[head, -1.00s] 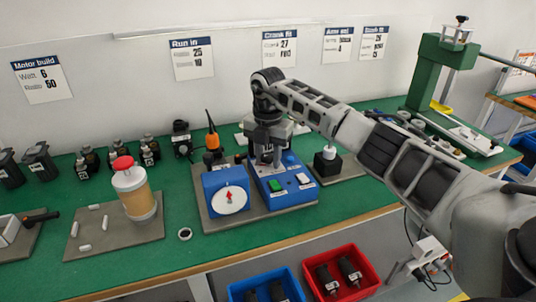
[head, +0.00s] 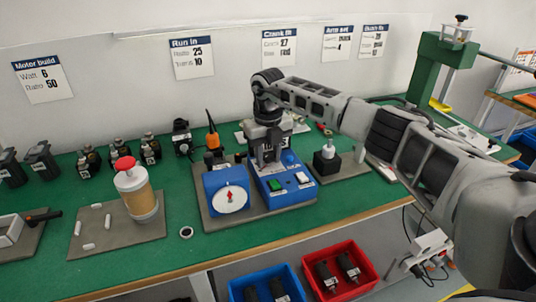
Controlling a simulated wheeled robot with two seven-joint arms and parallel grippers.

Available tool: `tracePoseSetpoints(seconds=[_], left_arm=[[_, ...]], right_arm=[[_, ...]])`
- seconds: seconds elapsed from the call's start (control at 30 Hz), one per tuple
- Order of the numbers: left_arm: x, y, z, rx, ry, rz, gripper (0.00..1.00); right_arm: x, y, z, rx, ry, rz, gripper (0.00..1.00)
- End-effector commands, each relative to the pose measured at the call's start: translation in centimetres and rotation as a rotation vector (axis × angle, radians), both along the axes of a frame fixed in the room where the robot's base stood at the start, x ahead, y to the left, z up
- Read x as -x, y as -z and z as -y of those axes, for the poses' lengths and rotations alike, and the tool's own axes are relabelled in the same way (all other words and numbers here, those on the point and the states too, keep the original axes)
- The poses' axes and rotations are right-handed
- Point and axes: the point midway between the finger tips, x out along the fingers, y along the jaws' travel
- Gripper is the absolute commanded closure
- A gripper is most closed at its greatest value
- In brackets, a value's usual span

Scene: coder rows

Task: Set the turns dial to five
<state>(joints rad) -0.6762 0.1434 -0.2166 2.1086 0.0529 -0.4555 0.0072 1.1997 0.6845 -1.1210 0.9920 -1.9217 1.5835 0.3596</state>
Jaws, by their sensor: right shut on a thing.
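The dial (head: 231,200) is a white disc with a red pointer on the front of a blue box (head: 212,181), left of centre. The pointer stands roughly upright; its scale marks are too small to read. My right gripper (head: 264,160) points down over the blue machine base (head: 277,185) beside the dial box, behind and to the right of the dial and apart from it. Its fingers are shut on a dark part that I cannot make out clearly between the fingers. My left gripper is not in view.
The machine base carries a green button (head: 276,185) and a white switch (head: 302,177). A red-capped jar (head: 136,190) stands to the left, and a black block (head: 327,163) to the right. Blue (head: 266,283) and red (head: 340,270) bins sit below the bench. A ring (head: 186,232) lies near the front edge.

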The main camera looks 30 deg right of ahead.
Motion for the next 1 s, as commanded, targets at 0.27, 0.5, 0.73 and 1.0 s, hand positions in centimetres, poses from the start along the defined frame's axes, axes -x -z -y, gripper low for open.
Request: tracePoseSetpoints(seconds=[0.27,0.5,0.73,1.0], left_arm=[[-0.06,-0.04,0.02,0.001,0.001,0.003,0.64],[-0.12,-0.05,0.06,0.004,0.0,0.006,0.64],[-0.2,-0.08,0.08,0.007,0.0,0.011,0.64],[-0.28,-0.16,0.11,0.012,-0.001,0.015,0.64]], right_arm=[[0.02,-0.02,0.05,0.0,-0.264,-0.001,0.89],[0.01,-0.02,0.05,-0.001,-0.492,0.0,0.89],[0.0,0.0,0.07,0.0,-0.705,-0.001,0.89],[-0.02,0.0,0.09,0.0,-0.91,-0.001,0.89]])
